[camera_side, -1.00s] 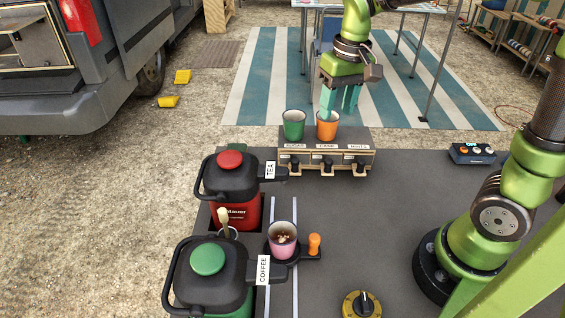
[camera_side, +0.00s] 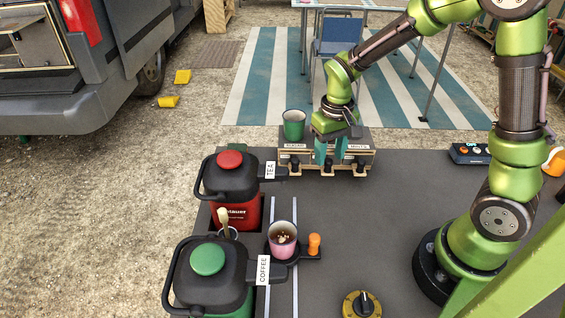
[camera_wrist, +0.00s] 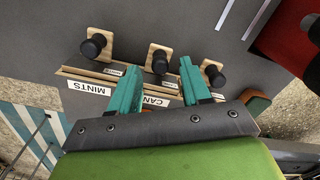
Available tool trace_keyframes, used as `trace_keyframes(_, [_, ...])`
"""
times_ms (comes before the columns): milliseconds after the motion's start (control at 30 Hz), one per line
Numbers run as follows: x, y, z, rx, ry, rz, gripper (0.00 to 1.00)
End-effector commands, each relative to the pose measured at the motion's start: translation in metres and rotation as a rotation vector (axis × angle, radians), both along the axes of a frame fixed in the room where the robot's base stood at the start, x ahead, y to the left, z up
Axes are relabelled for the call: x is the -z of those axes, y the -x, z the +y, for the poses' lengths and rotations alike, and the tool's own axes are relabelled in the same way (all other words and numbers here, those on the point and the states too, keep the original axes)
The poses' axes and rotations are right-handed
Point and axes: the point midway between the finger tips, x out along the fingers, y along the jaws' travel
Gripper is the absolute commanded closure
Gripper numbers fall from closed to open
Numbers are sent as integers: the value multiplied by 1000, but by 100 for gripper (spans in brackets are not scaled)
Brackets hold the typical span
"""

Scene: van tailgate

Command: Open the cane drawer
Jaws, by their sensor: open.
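A low wooden drawer unit (camera_side: 368,153) with three labelled drawers stands at the far edge of the counter. The cane drawer is the middle one, and its label (camera_wrist: 157,101) is partly covered in the wrist view. Its black knob (camera_wrist: 160,63) lines up with the other two, and no drawer stands out. My gripper (camera_side: 330,163) points down at the middle of the unit. In the wrist view my gripper (camera_wrist: 166,74) is open, its teal fingers on either side of the cane knob's line. I cannot tell whether they touch it.
The mints knob (camera_wrist: 95,46) and the third knob (camera_wrist: 214,75) flank the fingers closely. A green cup (camera_side: 293,125) stands on the unit. Tea (camera_side: 230,175) and coffee (camera_side: 207,275) flasks stand at left. An orange object (camera_side: 556,163) shows at the right edge. The middle counter is clear.

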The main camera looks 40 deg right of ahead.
Motion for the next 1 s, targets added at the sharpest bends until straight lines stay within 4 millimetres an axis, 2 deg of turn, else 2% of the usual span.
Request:
trace_keyframes(33, [9,1,0,0,-1,5,53])
trace_keyframes(200, [23,0,0,0,-1,2,53])
trace_keyframes(533, [26,0,0,-1,0,-1,53])
trace_keyframes(833, [25,0,0,-1,0,-1,97])
trace_keyframes(867, [25,0,0,-1,0,-1,100])
trace_keyframes(1000, [25,0,0,0,0,-1,100])
